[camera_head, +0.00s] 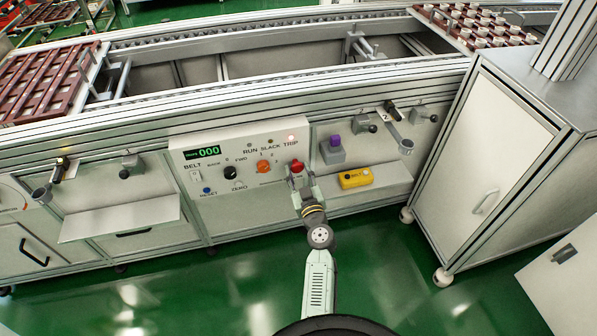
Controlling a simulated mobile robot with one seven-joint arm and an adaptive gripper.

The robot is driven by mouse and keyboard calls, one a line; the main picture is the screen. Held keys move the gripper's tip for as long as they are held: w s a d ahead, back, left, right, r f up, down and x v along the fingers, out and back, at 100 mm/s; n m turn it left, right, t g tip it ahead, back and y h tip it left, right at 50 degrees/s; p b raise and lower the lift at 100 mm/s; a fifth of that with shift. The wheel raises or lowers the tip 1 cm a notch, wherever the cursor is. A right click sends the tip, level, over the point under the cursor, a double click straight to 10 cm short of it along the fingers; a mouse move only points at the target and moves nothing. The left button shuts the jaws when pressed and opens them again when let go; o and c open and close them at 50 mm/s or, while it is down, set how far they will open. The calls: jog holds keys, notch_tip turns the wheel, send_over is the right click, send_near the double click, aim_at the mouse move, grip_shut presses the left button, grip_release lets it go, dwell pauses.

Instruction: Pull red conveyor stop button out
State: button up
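The red stop button (297,167) is on the right part of the white control panel (235,207), under the lit TRIP lamp. My gripper (300,178) is at the button, with its fingers just below and around it in the picture. The fingers look spread to either side of the button's lower part. I cannot tell whether they touch it or are closed on it. The lower part of the button is partly hidden by the gripper.
A yellow box (356,178) and a grey block with a purple top (333,150) stand to the right. A white cabinet (487,165) stands further right.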

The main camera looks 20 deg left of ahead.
jog(key=o, duration=0.3)
jog(key=shift+r, duration=0.1)
jog(key=shift+o, duration=0.2)
jog(key=v, duration=0.7)
jog(key=shift+s+d, duration=0.15)
jog(key=shift+s, duration=0.05)
dwell(1.0)
